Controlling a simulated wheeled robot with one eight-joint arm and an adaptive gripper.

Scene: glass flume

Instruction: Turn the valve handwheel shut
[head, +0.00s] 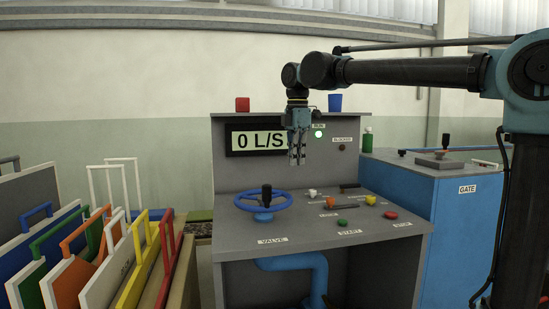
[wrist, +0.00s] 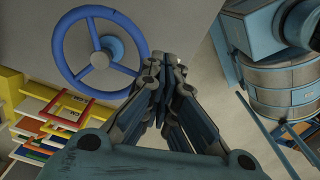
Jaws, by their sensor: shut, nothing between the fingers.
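The blue valve handwheel (head: 263,202) lies on the left of the grey console's sloped top, above the VALVE label. The display (head: 258,140) reads 0 L/S.
The console top (head: 330,236) also bears a green button (head: 341,222), a red button (head: 391,215), and small knobs and levers. A blue GATE cabinet (head: 455,205) stands at the right. Coloured framed panels (head: 100,250) crowd the left. Space above the handwheel is free.

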